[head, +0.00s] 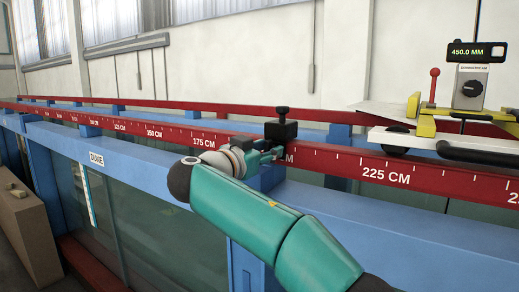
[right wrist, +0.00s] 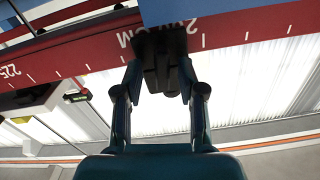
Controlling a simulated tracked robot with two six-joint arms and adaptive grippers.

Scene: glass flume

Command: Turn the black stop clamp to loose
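The black stop clamp (head: 281,131) sits on the red rail beside the 200 cm mark, with a small black knob (head: 282,111) on top. My right gripper (head: 268,153) is at the clamp's near side, in front of its lower part. In the right wrist view the scene is upside down. There the two fingers of my right gripper (right wrist: 160,88) stand apart, one on each side of the dark clamp (right wrist: 159,50). A gap shows beside its narrower part; contact at the fingertips cannot be made out. My left gripper is not in view.
The red rail (head: 410,176) with centimetre marks runs along the blue flume frame (head: 133,150). A carriage with a yellow frame (head: 426,125), a red-knobbed lever (head: 434,85) and a 450.0 MM display (head: 476,52) stands right of the clamp.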

